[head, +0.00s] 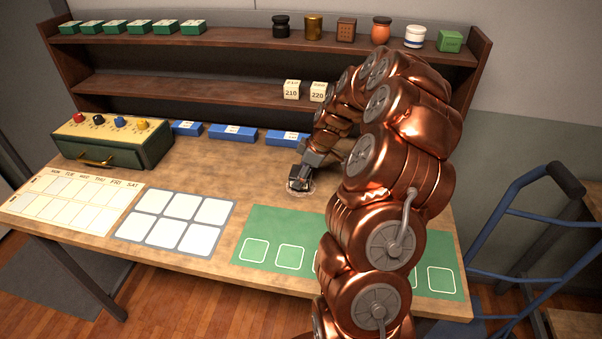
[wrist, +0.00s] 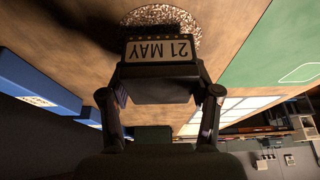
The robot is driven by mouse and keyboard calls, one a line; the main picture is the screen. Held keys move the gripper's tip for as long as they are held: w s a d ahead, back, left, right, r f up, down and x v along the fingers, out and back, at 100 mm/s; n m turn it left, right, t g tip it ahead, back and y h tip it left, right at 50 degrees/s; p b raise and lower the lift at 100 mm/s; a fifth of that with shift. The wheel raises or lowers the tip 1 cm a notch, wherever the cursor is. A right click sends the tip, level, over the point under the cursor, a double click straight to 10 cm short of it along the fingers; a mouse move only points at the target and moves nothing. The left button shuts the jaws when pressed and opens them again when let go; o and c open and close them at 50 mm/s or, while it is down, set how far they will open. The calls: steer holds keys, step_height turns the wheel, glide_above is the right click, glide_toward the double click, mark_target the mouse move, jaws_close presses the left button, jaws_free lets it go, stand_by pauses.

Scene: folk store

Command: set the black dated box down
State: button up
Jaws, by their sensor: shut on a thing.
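The black dated box (wrist: 160,88) has a pale label reading "21 MAY", upside down in the wrist view. My gripper (wrist: 162,82) is shut on it, one finger on each side. In the head view the box (head: 297,184) is small and dark, at my gripper (head: 304,174) over the middle of the table. A round speckled disc (wrist: 165,14) lies under or just beside the box; its rim also shows in the head view (head: 311,190). I cannot tell whether the box touches the disc.
The wooden table (head: 215,170) holds a calendar board (head: 75,203), a grid of white squares (head: 175,220) and a green mat (head: 270,225) with outlined squares. A green drawer box (head: 110,155) and blue boxes (head: 232,132) stand behind. White numbered blocks (head: 291,90) sit on the shelf.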

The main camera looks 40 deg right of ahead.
steer(key=shift+f+b, duration=0.65)
steer(key=shift+b, duration=0.2)
steer(key=o, duration=1.3)
